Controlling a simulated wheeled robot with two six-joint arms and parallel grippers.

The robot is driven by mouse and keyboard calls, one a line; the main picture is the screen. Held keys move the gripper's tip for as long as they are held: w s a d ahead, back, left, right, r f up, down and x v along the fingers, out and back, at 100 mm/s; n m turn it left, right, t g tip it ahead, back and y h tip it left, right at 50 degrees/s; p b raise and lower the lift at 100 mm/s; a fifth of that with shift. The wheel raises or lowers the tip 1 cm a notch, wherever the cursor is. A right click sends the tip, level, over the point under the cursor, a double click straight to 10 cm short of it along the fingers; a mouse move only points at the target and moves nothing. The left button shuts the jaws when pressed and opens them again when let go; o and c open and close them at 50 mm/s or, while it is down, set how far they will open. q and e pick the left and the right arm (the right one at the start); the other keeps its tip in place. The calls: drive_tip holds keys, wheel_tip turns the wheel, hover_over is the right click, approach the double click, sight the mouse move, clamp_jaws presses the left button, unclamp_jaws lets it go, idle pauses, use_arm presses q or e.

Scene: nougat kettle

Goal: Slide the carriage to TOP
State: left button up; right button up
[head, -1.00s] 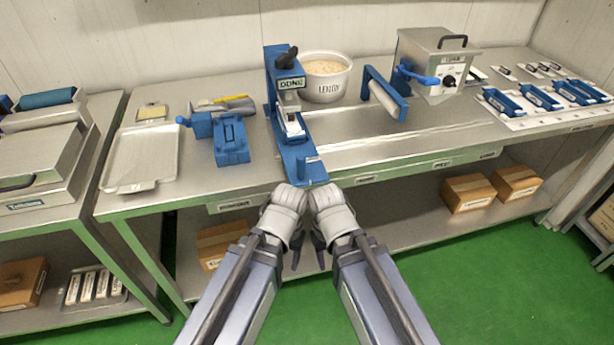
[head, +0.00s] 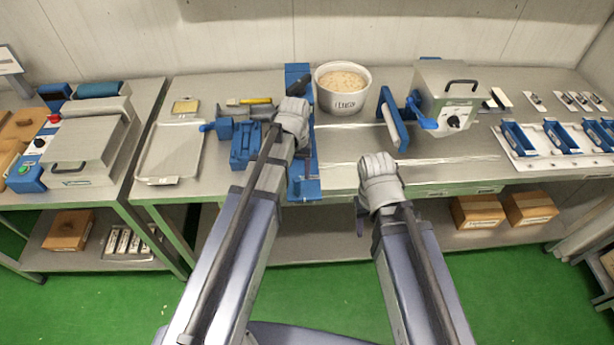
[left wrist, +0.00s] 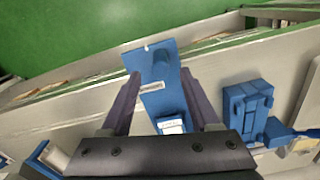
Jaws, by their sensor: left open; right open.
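The tall blue fixture (head: 305,189) stands on the middle table. My left wrist and forearm hide much of it in the head view, including most of its carriage area. In the left wrist view, its blue plate (left wrist: 157,98) with a rounded blue knob shows between my left fingers. My left gripper (left wrist: 160,75) is open, with one finger on each side of the plate; contact cannot be told. My left gripper (head: 294,118) is over the fixture in the head view. My right gripper (head: 376,190) is open and empty at the table's front edge, right of the fixture. I cannot read a TOP mark.
A white tub (head: 342,88) stands behind, right of the fixture. A blue roller stand (head: 393,122) and steel box (head: 455,95) are further right. A blue block (head: 245,146) and steel tray (head: 170,152) are left. The table between fixture and roller stand is clear.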

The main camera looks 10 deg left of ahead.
sight(297, 187)
use_arm(q)
drive_tip(key=shift+f, duration=0.15)
wheel_tip(297, 187, down, 8)
drive_tip(key=b, duration=0.8)
drive_tip(key=shift+r, duration=0.2)
clamp_jaws()
idle(1.1)
